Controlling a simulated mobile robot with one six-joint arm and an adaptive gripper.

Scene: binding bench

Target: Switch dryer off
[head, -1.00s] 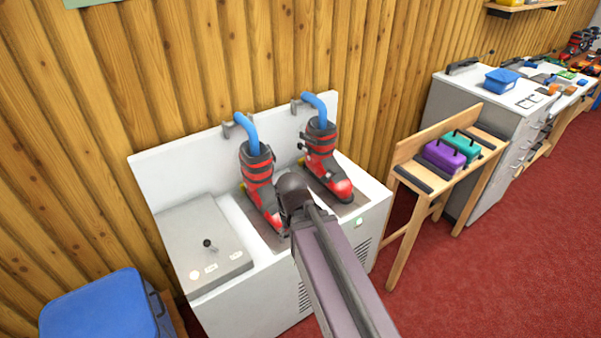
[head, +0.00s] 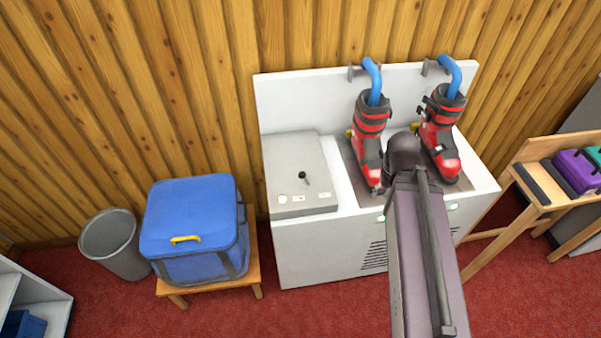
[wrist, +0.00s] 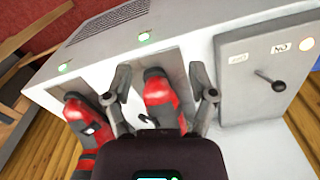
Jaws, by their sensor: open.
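The dryer (head: 330,240) is a white cabinet with a grey control box (head: 283,160) on its left. A black-knobbed lever (head: 303,176) stands on the box; it also shows in the wrist view (wrist: 278,86), leaning toward the side of the lit round lamp (wrist: 306,45) and a label (wrist: 279,46) that seems to read ON upside down. A second, fainter label (wrist: 238,58) is on the other side. My gripper (wrist: 160,98) is open, its fingers appearing either side of a red boot's toe, away from the lever. In the head view my arm hides the fingers.
Two red-and-black boots (head: 371,130) (head: 440,135) stand on the dryer under blue hoses (head: 372,75). A blue cooler (head: 190,225) sits on a stool to the left, beside a grey bin (head: 112,245). A wooden bench (head: 545,200) with cases is at right. Green lights (wrist: 145,36) glow on the front.

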